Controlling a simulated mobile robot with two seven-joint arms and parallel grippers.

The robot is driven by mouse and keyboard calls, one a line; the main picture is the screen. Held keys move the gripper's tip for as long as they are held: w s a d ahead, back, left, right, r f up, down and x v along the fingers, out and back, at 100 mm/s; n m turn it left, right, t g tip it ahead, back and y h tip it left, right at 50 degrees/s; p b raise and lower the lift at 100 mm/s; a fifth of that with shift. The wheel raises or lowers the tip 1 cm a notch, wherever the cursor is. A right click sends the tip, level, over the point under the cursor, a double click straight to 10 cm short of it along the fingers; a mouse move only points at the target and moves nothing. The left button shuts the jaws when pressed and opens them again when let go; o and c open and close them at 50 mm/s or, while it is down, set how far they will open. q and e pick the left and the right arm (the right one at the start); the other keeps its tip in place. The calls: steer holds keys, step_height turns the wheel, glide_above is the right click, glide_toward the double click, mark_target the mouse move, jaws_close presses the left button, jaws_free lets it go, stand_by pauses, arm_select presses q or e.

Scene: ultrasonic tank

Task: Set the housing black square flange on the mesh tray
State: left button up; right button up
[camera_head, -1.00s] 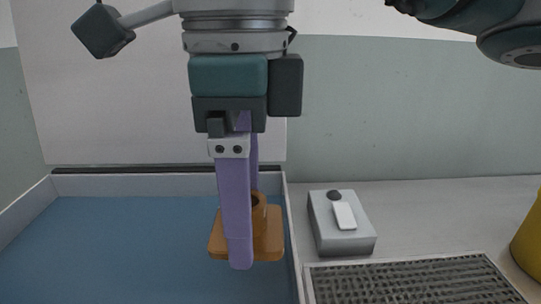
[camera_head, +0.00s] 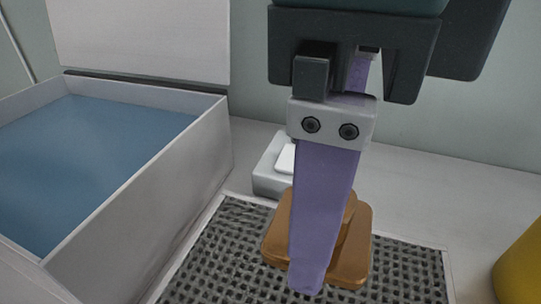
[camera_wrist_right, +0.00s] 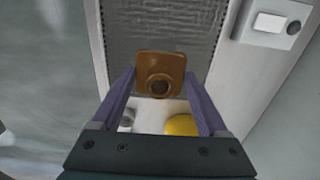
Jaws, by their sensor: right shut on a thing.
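The housing (camera_head: 352,262) with a square flange looks orange-brown, not black. My right gripper (camera_head: 315,270) is shut on it, with one purple finger in front and the other mostly hidden. In the right wrist view the housing (camera_wrist_right: 160,66) sits between both fingertips, its round opening facing the camera. The mesh tray (camera_head: 222,250) is a grey perforated surface with a pale rim. The housing appears over the tray in the head view; the gap beneath it cannot be judged. The tray also shows in the right wrist view (camera_wrist_right: 160,25). My left gripper is not in view.
A white-walled tank (camera_head: 150,195) with blue liquid stands left of the tray, its wall rising beside it. A small grey box (camera_head: 268,180) with a white switch is behind the tray. A yellow rounded object (camera_head: 520,268) stands at right.

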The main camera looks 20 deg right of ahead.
step_height(320, 180, down, 11)
steer(key=shift+r+b, duration=0.1)
steer(key=shift+b, duration=0.35)
steer(key=shift+f, duration=2.1)
steer(key=shift+f+b, duration=0.15)
steer(key=shift+b, duration=0.25)
steer(key=o, duration=1.4)
steer(key=shift+o, duration=0.2)
steer(key=shift+r+p, duration=0.3)
step_height(320, 180, up, 11)
steer(key=shift+f+p, duration=0.1)
steer(key=shift+p, duration=0.25)
steer(key=shift+r, duration=0.45)
